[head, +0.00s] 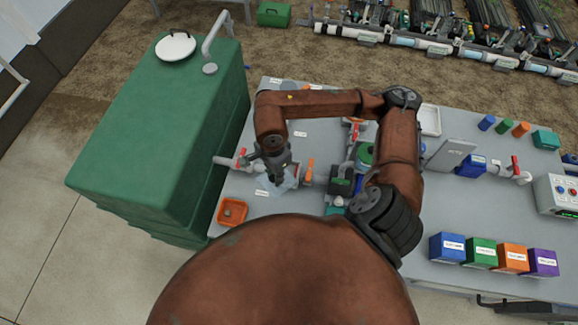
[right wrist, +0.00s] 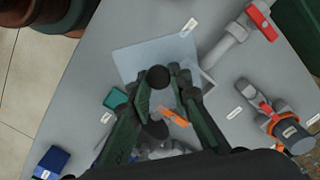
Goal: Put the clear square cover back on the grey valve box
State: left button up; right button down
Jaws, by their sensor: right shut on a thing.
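The clear square cover (right wrist: 135,65) is a pale see-through plate with a dark round knob (right wrist: 158,77). My right gripper (right wrist: 162,92) is shut on that knob. In the head view the right gripper (head: 277,176) points down at the left part of the bench, and the cover (head: 284,187) shows as a pale patch beneath it. A grey-white edge, apparently of the grey valve box (right wrist: 208,83), shows at the cover's right side in the wrist view; the rest is hidden. I cannot tell whether the cover touches the box. My left gripper is not in view.
A red-handled valve pipe (head: 228,161) runs from the green tank (head: 150,130) beside the gripper. An orange handle (head: 309,170) stands close on the right. An orange tray (head: 232,212) lies nearer the front. Coloured boxes (head: 480,252) stand at the bench's right.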

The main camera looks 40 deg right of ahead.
aim_at(288, 186)
jog(key=s+m, duration=0.1)
jog(key=m, duration=0.1)
jog(key=s+m+p, duration=0.1)
jog(key=m, duration=0.1)
jog(key=s+d+r+m, duration=0.1)
jog(key=m, duration=0.1)
jog(key=shift+s+d+m, duration=0.1)
jog(key=shift+m, duration=0.3)
jog(key=m, duration=0.1)
jog(key=s+m+p, duration=0.1)
jog(key=m, duration=0.1)
jog(key=shift+s+d, duration=0.2)
jog(key=shift+d, duration=0.05)
jog(key=shift+w+d+m, duration=0.1)
jog(key=shift+m, duration=0.3)
jog(key=w+d+f+p, duration=0.1)
jog(key=w+d+f, duration=0.1)
jog(key=w+f, duration=0.1)
jog(key=w+d+f+p, duration=0.2)
jog(key=w+d+f, duration=0.1)
jog(key=w+f, duration=0.1)
jog(key=w+d+f+p, duration=0.2)
jog(key=w+d+f, duration=0.1)
jog(key=f, duration=0.2)
jog(key=shift+w+d+f, duration=0.2)
jog(key=shift+w+f, duration=0.1)
jog(key=shift+w, duration=0.05)
jog(key=shift+f, duration=0.2)
